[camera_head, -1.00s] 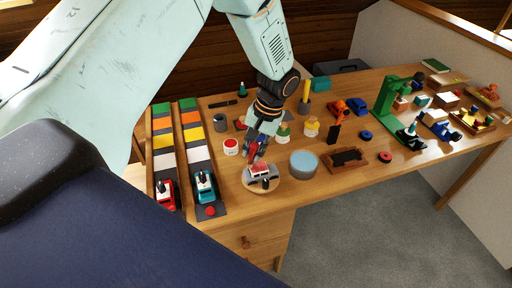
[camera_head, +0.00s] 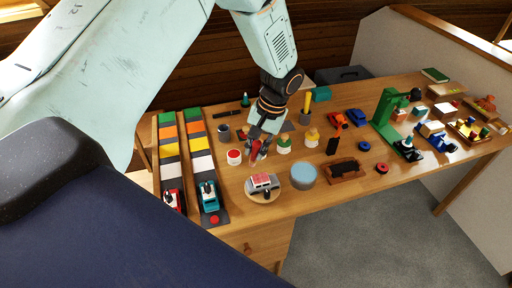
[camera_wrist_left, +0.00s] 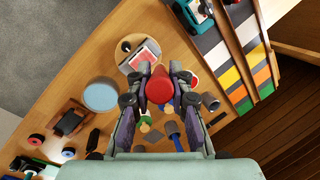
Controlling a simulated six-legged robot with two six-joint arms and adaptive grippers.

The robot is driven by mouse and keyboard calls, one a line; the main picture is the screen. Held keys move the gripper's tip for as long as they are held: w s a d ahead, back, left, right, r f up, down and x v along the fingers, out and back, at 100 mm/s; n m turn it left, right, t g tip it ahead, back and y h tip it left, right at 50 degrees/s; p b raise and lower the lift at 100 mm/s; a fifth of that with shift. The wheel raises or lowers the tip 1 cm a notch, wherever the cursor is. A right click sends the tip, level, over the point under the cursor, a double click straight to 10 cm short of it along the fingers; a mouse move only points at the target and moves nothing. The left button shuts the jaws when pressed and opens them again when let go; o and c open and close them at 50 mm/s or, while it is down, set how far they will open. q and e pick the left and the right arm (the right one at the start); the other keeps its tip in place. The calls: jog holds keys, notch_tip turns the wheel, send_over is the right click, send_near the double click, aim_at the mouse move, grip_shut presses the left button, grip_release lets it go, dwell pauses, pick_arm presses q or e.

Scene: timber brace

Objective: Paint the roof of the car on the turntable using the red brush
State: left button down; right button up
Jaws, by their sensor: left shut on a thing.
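My left gripper (camera_head: 257,142) is shut on the red brush (camera_wrist_left: 159,89), which it holds above the bench. In the head view the brush's red end (camera_head: 256,149) hangs below the jaws, behind the car. The small grey car (camera_head: 252,189) sits on the round wooden turntable (camera_head: 284,193), with the brush clear of it. Its roof (camera_head: 262,179) shows red with pale parts. The wrist view also shows the car's red and pale roof (camera_wrist_left: 146,54) beyond the jaws. The brush's tip cannot be made out. My right gripper is not in view.
A white pot with red top (camera_head: 234,157) stands left of the brush. A light-blue-topped tin (camera_head: 303,175) stands right of the turntable. Green-topped (camera_head: 284,144) and yellow-topped (camera_head: 312,139) jars stand behind. Two colour-striped tracks (camera_head: 201,160) lie left. A green press (camera_head: 387,110) stands right.

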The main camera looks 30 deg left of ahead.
pick_arm(q)
notch_tip(320, 180, up, 3)
jog(key=p, duration=0.3)
dwell(0.4)
jog(key=shift+f, duration=0.15)
